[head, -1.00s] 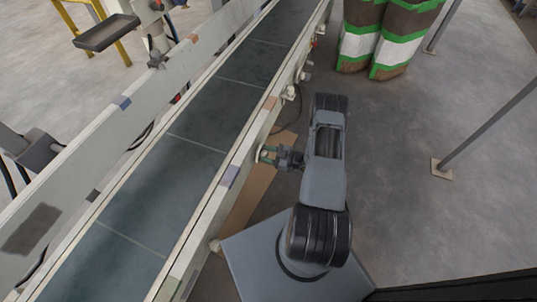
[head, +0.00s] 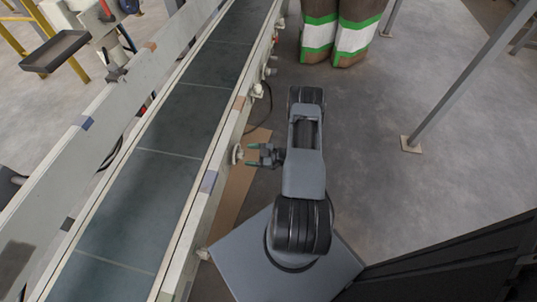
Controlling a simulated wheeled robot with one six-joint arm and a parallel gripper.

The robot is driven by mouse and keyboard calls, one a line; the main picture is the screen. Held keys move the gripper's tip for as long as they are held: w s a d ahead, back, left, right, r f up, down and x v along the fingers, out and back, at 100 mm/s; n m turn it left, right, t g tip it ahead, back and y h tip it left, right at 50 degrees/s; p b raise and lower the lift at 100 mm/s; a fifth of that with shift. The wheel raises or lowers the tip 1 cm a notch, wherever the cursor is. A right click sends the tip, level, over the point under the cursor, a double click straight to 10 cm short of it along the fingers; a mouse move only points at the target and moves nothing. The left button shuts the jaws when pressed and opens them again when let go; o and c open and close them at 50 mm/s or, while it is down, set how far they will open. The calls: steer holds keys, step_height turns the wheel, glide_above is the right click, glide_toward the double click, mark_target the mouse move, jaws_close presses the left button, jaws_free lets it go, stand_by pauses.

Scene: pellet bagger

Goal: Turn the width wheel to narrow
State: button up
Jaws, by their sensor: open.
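A small pale round wheel (head: 237,153) sticks out from the right side of the conveyor (head: 166,152). Whether it is the width wheel cannot be told, as no label is readable. My gripper (head: 252,155) points left at this wheel, level with it. A small gap appears to lie between the fingertips and the wheel. The wheel's turned position is too small to read.
More pale knobs (head: 258,90) sit farther along the same conveyor side. A brown strip (head: 232,190) lies on the floor under my gripper. Brown, white and green sacks (head: 352,38) stand at the back. A grey post (head: 450,95) rises at right, with bare floor between.

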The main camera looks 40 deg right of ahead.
steer(key=p+v, duration=0.1)
steer(key=v, duration=1)
steer(key=w+a+r+n+g+h+p, duration=0.1)
steer(key=a+r+n+g+p, duration=0.35)
steer(key=r+n, duration=0.6)
steer(key=w+a+r+n+g+h+p, duration=0.1)
steer(key=a+r+n+g+p, duration=0.3)
steer(key=r+n, duration=0.65)
steer(key=w+a+r+n+g+p, duration=0.1)
steer(key=a+r+n+g+p, duration=0.2)
steer(key=r+n+p, duration=0.7)
steer(key=s+a+r+n+t+h+p, duration=0.1)
steer(key=s+a+r+n+h+p, duration=0.1)
steer(key=r+n, duration=0.7)
steer(key=s+a+r+n+t+h+p, duration=0.1)
steer(key=s+a+r+n+h+p, duration=0.2)
steer(key=r+n, duration=0.7)
steer(key=s+a+r+n+t+h+p, duration=0.1)
steer(key=s+a+r+n+h+p, duration=0.2)
steer(key=r+n, duration=0.7)
step_height(320, 180, up, 4)
steer(key=shift+s+f+h+p, duration=0.1)
steer(key=shift+s+h+p, duration=0.7)
steer(key=shift+h, duration=0.3)
